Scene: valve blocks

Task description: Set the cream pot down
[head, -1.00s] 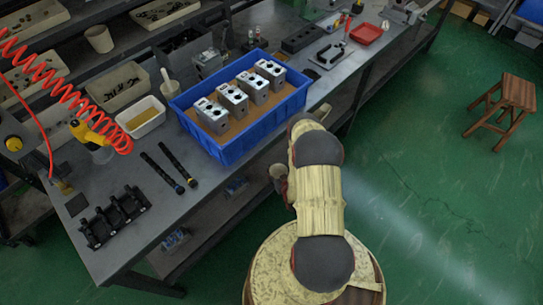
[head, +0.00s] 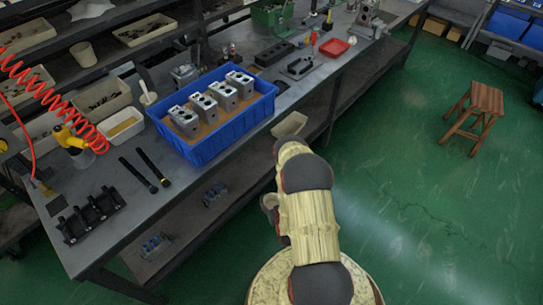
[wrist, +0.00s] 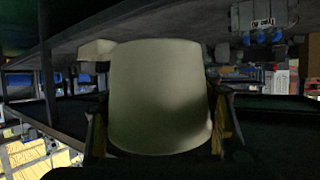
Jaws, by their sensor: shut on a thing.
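The cream pot (wrist: 160,85) fills the middle of the wrist view, smooth and pale, with its lower part in shadow. My gripper (wrist: 160,132) is shut on it, with a finger at each side. In the head view my own arm hides the gripper and the held pot, so I cannot tell what lies directly below it. The grey workbench (head: 190,190) is to the left of my arm.
A blue crate (head: 213,147) with several metal valve blocks stands on the bench. A cream bin (head: 290,124) sits beside the bench's front edge, apparently on the lower shelf. A wooden stool (head: 474,112) stands on open green floor.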

